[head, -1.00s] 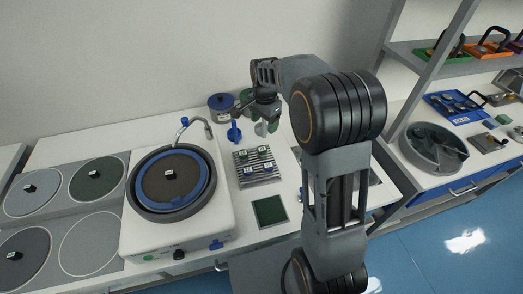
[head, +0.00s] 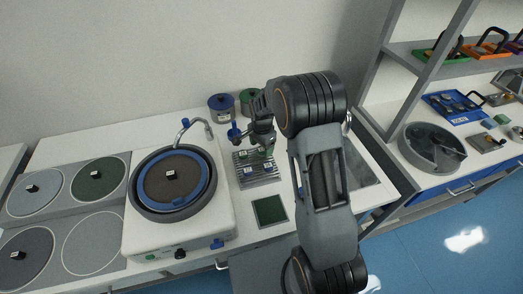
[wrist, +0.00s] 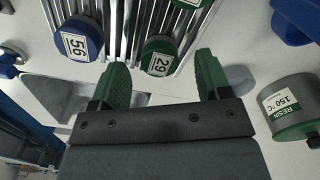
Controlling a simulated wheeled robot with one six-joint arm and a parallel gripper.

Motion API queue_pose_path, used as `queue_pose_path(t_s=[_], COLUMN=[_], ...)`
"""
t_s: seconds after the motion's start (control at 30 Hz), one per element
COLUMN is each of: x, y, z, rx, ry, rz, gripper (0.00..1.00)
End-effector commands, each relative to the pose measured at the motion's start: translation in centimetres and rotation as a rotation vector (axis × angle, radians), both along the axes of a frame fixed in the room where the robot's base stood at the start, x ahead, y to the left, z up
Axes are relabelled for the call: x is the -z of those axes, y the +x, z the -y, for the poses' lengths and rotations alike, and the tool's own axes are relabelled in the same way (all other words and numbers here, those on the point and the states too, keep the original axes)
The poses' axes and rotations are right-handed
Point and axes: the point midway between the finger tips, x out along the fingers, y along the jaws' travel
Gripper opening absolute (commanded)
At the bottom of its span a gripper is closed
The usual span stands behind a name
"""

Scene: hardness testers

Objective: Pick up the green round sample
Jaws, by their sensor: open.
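A green round sample labelled 29 (wrist: 158,55) sits on the slatted metal rack (wrist: 128,25). In the wrist view it lies between the tips of my gripper's green fingers (wrist: 160,64). The fingers are open and hold nothing; I cannot tell how far above the sample they are. A second green sample (wrist: 190,2) is partly cut off at the top edge.
A resin jar (wrist: 290,108) stands right of the rack in the wrist view. A polishing machine (head: 205,232) is left of the rack in the head view. A dark green square pad (head: 269,210) lies in front. Jars (head: 221,106) stand behind.

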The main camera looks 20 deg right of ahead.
Motion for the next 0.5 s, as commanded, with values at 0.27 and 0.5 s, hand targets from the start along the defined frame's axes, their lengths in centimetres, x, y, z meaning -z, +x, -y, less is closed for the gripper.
queue_pose_path(t_s=[0.27,0.5], x=[1.8,1.8], y=[0.0,0.0], z=[0.0,0.0], rx=[0.0,0.0], ry=[0.0,0.0], rz=[0.0,0.0], gripper=[0.7,0.66])
